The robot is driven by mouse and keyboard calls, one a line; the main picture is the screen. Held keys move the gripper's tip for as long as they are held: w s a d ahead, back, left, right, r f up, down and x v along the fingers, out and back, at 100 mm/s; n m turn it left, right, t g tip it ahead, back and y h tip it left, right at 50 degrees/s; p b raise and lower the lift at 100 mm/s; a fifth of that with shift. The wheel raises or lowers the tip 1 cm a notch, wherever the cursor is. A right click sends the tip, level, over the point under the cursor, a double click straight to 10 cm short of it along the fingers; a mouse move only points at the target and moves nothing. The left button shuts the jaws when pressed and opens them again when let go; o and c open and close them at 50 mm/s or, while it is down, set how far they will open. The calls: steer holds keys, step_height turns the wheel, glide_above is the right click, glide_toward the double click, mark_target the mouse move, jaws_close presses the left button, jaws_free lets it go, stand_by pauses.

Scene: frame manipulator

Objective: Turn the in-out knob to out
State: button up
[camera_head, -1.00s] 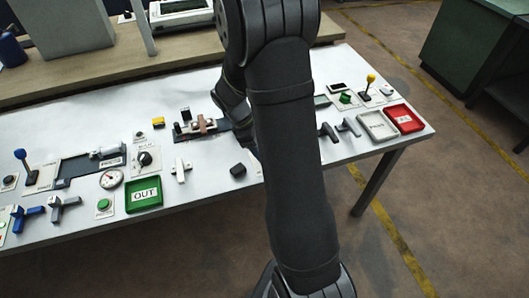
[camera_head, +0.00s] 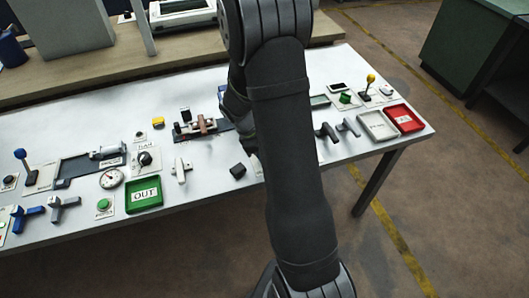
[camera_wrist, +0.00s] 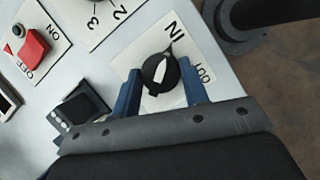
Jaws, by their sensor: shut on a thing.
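The in-out knob (camera_wrist: 166,82) is round and black with a white pointer, on a white plate (camera_wrist: 147,49) in the wrist view. Its pointer aims up toward the IN label (camera_wrist: 171,29). The OUT label (camera_wrist: 204,73) is to its right. My gripper (camera_wrist: 158,69) has one blue finger on each side of the knob and is shut on it. In the head view my arm hides the knob and the fingertips.
In the wrist view, a red ON/OFF switch (camera_wrist: 34,45) and a numbered plate (camera_wrist: 84,14) lie at upper left. A black boxy part (camera_wrist: 84,103) sits left of the fingers. The head view shows a crowded white table (camera_head: 205,195) with a green OUT tray (camera_head: 143,208).

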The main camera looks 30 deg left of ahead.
steer(key=shift+m, duration=0.3)
steer(key=m+g, duration=0.1)
steer(key=m, duration=0.3)
steer(key=m+g, duration=0.1)
steer(key=m, duration=0.1)
steer(key=shift+w+g, duration=0.25)
steer(key=shift+g, duration=0.05)
steer(key=m+g, duration=0.1)
steer(key=m, duration=0.3)
steer(key=shift+w+m+g+y, duration=0.1)
steer(key=shift+m+g+y, duration=0.45)
steer(key=shift+m, duration=0.95)
steer(key=shift+d, duration=0.1)
steer(key=o, duration=1)
steer(key=shift+c, duration=0.2)
steer(key=v, duration=1.7)
steer(key=shift+w+r, duration=0.2)
steer(key=shift+w, duration=0.05)
